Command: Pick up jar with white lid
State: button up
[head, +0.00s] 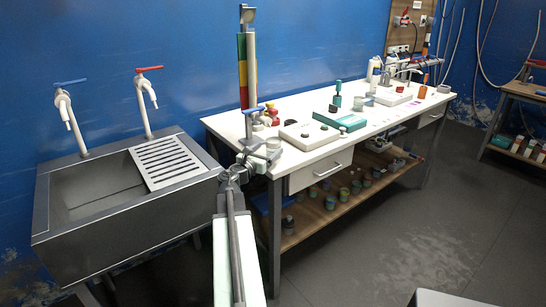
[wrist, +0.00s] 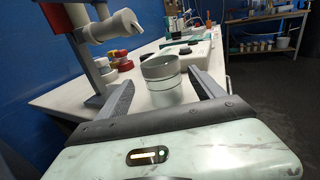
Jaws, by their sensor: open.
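A small pale grey jar with a lighter band near its top (wrist: 163,80) stands upright on the white bench in the wrist view. It also shows at the bench's near left corner in the head view (head: 273,146). My gripper (wrist: 162,88) is open, with one dark finger on each side of the jar in the picture. Whether the fingers reach around the jar or are still short of it, I cannot tell. In the head view my gripper (head: 256,163) is small, at the bench's near corner, just before the jar.
A grey stand with a white tap-like fitting (wrist: 112,27) is close on the left of the jar. Red and yellow small containers (wrist: 103,72) stand behind it. A white device (head: 309,134) and a green one (head: 340,121) lie farther along the bench (head: 325,155). A sink (head: 95,200) is left.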

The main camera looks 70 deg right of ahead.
jog(key=d, duration=0.2)
jog(key=s+d, duration=0.1)
jog(key=d, duration=0.4)
jog(key=shift+s+d, duration=0.2)
jog(key=shift+s, duration=0.05)
jog(key=shift+a, duration=0.1)
jog(key=c, duration=1.7)
